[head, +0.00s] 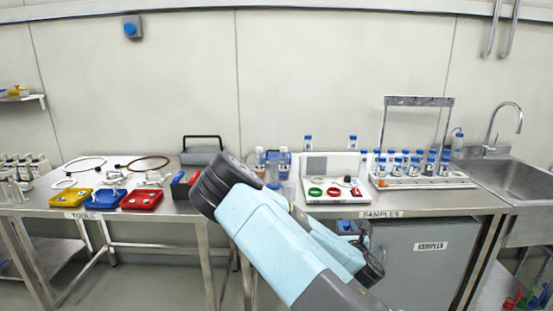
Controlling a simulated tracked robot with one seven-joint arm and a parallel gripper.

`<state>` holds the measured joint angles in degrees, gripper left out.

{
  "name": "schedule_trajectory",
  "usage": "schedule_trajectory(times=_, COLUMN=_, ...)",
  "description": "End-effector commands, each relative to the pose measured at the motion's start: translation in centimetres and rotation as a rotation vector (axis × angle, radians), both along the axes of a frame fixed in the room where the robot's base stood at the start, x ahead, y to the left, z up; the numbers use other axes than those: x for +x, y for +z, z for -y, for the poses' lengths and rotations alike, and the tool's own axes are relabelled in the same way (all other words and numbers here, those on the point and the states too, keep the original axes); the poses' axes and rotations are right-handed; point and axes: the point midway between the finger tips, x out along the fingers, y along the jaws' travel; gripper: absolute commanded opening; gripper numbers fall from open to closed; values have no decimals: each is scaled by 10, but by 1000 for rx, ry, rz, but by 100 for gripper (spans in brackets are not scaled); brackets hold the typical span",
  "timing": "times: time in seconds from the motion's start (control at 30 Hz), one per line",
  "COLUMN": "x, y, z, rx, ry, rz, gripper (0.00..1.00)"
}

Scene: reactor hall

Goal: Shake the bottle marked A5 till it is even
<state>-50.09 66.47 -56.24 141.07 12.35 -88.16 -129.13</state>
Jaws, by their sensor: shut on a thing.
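My gripper (356,231) shows only in part behind my arm, below the front edge of the bench and in front of the cabinet. It is shut on a small bottle with a blue cap (345,225). Most of this bottle is hidden, and no mark on it can be read, so I cannot tell whether it is A5. Several similar blue-capped bottles (414,166) stand in a white rack (455,181) at the right of the bench. Their marks are too small to read.
A white panel (330,190) with green and red round pads stands left of the rack. Yellow, blue and red trays (142,199) and a black-handled box (201,155) are on the left. A sink (525,175) is at the far right. A grey cabinet (425,270) stands under the bench.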

Motion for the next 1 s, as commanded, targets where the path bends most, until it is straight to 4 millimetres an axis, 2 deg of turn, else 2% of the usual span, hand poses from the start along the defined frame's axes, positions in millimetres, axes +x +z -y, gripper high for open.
schedule_trajectory(times=0.1, x=0, y=-8, z=0, rx=-1, ry=0, rz=1, gripper=0)
schedule_trajectory(times=0.2, x=0, y=-7, z=0, rx=0, ry=0, rz=2, gripper=0)
schedule_trajectory(times=0.5, x=0, y=28, z=0, rx=1, ry=1, rz=3, gripper=0)
schedule_trajectory(times=0.67, x=0, y=36, z=0, rx=0, ry=1, rz=1, gripper=0)
schedule_trajectory(times=0.77, x=0, y=32, z=0, rx=-1, ry=1, rz=-1, gripper=0)
schedule_trajectory(times=1.0, x=0, y=3, z=0, rx=-3, ry=0, rz=-2, gripper=0)
